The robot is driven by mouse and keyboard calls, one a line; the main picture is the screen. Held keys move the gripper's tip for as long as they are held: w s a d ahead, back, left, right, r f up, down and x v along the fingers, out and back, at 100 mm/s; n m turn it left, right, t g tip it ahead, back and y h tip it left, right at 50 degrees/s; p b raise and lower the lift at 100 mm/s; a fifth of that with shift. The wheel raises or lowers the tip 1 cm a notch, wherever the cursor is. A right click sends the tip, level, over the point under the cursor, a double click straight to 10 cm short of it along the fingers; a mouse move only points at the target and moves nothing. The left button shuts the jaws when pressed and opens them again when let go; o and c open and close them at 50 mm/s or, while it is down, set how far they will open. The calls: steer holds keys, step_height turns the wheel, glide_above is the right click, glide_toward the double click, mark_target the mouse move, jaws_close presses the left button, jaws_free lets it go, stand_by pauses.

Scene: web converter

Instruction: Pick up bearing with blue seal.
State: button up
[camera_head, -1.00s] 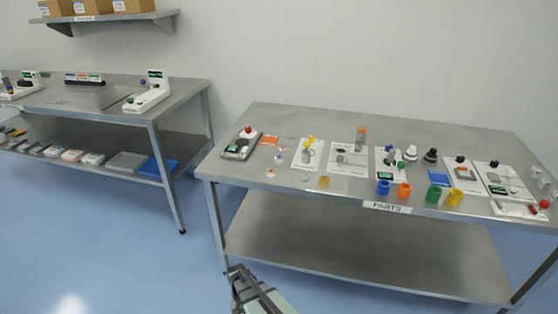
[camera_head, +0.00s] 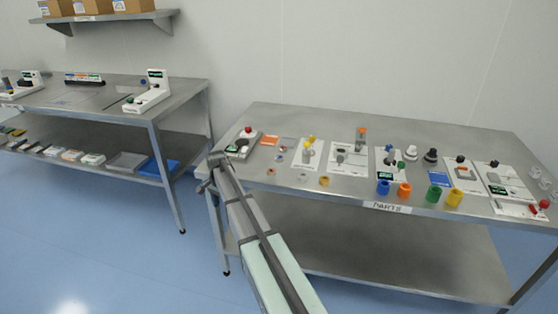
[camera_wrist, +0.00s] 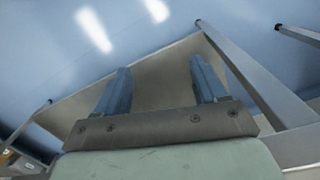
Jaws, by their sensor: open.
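No bearing with a blue seal can be told for certain; the small parts are too small to read. Small ring-like parts lie near the front left of the parts table (camera_head: 345,193): an orange-tinted one (camera_head: 271,171), a greyish one (camera_head: 303,177) and a tan one (camera_head: 324,181). My gripper (camera_head: 207,173) is in front of the table's left end, apart from these parts. In the wrist view my gripper (camera_wrist: 160,86) has its two fingers spread with nothing between them. Behind them show a flat grey surface, table legs and blue floor.
Blue (camera_head: 383,187), orange (camera_head: 404,190), green (camera_head: 433,193) and yellow (camera_head: 454,197) cups stand along the table's front edge. A device with a red knob (camera_head: 243,143) stands at its left end. Another bench (camera_head: 95,95) stands at left, with a floor gap between.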

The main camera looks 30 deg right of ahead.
steer(key=w+d+r+m+t, duration=0.1)
steer(key=w+d+r+m, duration=0.1)
steer(key=w+r, duration=0.6)
step_height(320, 180, up, 15)
steer(key=m, duration=0.7)
glide_above(278, 157)
step_height(278, 157, down, 13)
steer(key=shift+f, duration=0.15)
steer(key=c, duration=1.2)
